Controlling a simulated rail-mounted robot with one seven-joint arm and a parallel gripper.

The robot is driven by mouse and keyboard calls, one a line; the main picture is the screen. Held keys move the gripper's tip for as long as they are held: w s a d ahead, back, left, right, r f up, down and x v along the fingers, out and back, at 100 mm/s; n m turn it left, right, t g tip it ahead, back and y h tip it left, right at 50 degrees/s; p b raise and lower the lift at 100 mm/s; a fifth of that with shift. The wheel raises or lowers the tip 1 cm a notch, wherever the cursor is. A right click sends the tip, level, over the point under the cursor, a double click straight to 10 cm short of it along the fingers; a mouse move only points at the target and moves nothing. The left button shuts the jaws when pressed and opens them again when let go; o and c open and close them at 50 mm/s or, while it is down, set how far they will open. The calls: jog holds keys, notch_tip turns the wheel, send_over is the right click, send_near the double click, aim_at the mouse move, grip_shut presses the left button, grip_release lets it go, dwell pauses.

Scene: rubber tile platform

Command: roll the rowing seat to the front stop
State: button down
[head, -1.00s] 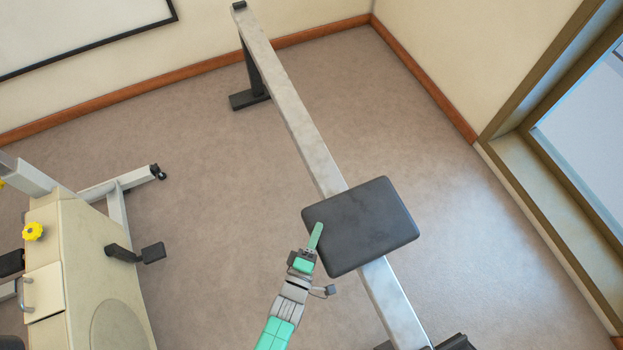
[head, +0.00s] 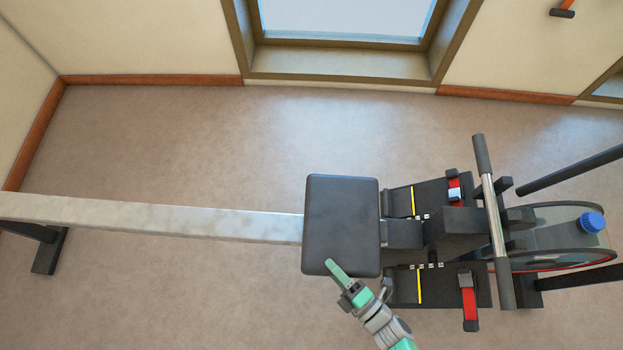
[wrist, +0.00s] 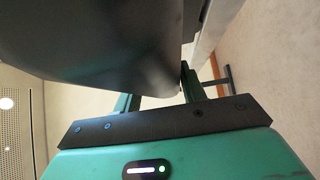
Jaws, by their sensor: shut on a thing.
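The rowing seat (head: 342,225) is a dark, padded, rounded block on the pale rail (head: 180,219), at the rail's footrest end. Its right edge is right up by the black block (head: 403,234) between the footplates; I cannot tell whether they touch. My gripper (head: 336,268) is at the seat's near edge, shut on it. In the wrist view the seat (wrist: 100,40) fills the upper left, with its edge between my green fingers (wrist: 157,95). The seat hides the front stop and its rollers from the head view.
Black footplates (head: 430,283) with red straps flank the rail's end. A handle bar (head: 493,225) and a flywheel housing (head: 555,236) with a blue cap stand to the right. A black rail foot (head: 48,252) is at far left. The floor (head: 200,300) near the rail is clear.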

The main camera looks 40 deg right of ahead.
jog(key=shift+s+d, duration=0.1)
jog(key=shift+d, duration=0.05)
jog(key=c, duration=0.8)
grip_release()
jog(key=s, duration=0.2)
jog(key=s+p, duration=0.1)
jog(key=s, duration=0.4)
jog(key=shift+s+d+f, duration=0.15)
jog(key=shift+s+d, duration=0.25)
